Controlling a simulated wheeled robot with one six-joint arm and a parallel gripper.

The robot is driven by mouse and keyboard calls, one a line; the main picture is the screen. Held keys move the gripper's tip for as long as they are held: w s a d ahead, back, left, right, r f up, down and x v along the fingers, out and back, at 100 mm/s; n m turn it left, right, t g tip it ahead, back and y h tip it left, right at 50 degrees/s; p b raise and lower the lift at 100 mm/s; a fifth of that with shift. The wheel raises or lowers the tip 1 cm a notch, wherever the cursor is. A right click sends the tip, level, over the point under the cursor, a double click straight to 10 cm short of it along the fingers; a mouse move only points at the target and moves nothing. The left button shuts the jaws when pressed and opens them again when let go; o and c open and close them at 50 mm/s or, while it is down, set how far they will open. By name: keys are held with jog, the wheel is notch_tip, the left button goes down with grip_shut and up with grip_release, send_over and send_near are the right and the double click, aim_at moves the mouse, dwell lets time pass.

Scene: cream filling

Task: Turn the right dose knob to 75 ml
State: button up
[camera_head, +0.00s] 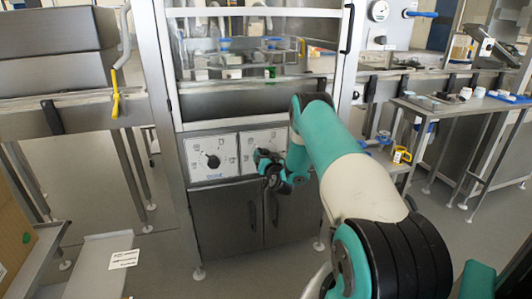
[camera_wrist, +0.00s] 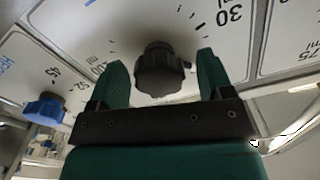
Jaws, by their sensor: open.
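The machine front has two white dial panels in the head view. The left panel (camera_head: 198,150) carries a black knob (camera_head: 213,161). The right panel (camera_head: 262,137) is partly covered by my gripper (camera_head: 268,165), which hides its knob there. In the wrist view, a black ribbed knob (camera_wrist: 160,72) sits between the two green fingers of my gripper (camera_wrist: 162,62), apparently the right dose knob. The fingers are open, one on each side, with visible gaps. The knob's setting cannot be read.
A blue knob (camera_wrist: 45,108) stands on the panel to the lower left in the wrist view. Grey cabinet doors (camera_head: 225,215) lie below the panels. A glazed chamber (camera_head: 255,60) is above them. A side table (camera_head: 470,105) with small items stands right.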

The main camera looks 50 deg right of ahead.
jog(key=shift+w+d, duration=0.35)
jog(key=shift+w, duration=0.05)
jog(key=c, duration=0.9)
jog(key=shift+m, duration=0.3)
